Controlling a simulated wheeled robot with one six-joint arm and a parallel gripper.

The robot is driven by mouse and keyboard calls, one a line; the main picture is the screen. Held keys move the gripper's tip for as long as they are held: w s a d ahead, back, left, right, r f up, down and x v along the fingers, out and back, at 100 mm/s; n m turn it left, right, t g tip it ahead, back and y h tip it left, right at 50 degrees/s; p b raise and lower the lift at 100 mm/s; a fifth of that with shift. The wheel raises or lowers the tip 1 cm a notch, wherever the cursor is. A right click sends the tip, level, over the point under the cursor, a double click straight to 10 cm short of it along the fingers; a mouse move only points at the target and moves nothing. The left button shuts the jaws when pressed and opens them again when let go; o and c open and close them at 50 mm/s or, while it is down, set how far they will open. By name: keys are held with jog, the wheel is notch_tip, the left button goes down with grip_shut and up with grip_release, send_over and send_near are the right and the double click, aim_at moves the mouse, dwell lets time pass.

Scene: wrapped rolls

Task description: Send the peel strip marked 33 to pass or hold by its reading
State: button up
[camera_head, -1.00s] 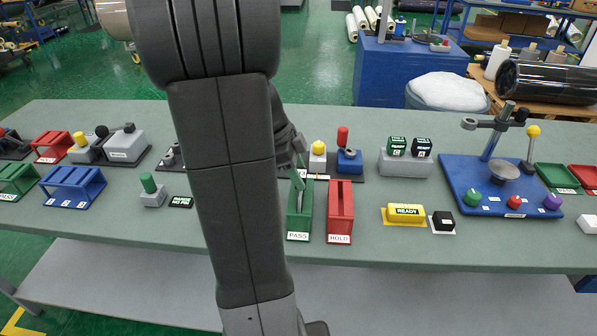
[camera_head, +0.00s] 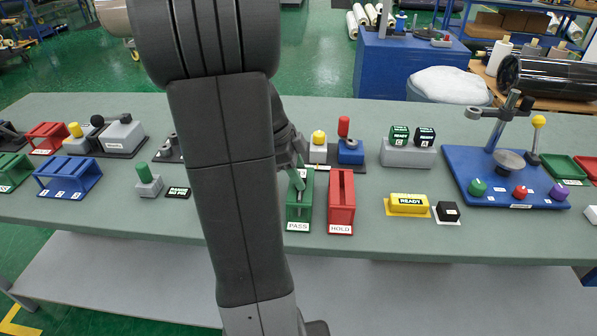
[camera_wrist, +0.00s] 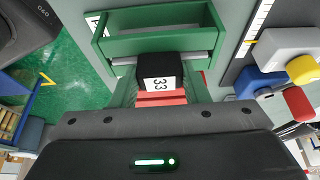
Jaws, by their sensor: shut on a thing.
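The peel strip's black end with a white label reading 33 (camera_wrist: 160,80) is held between my green fingers in the wrist view, with a red part beside it. My gripper (camera_wrist: 160,92) is shut on it. The green PASS bin (camera_wrist: 150,43) lies just beyond the strip. In the head view, my gripper (camera_head: 299,178) is at the green PASS bin (camera_head: 298,214), over its open top. The red HOLD bin (camera_head: 341,208) stands just to the right.
A blue test stand (camera_head: 505,185) is farther right. Red and yellow-topped devices (camera_head: 346,145) stand behind the bins. Bench front is clear below the bins.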

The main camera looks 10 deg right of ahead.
jog(key=o, duration=1.1)
jog(key=shift+c, duration=0.2)
jog(key=v, duration=1.3)
jog(key=shift+r, duration=0.4)
jog(key=shift+a+f, duration=0.1)
jog(key=x, duration=1.3)
jog(key=shift+f, duration=0.35)
jog(key=shift+r+p, duration=0.5)
jog(key=shift+r, duration=0.05)
jog(key=shift+f, duration=0.1)
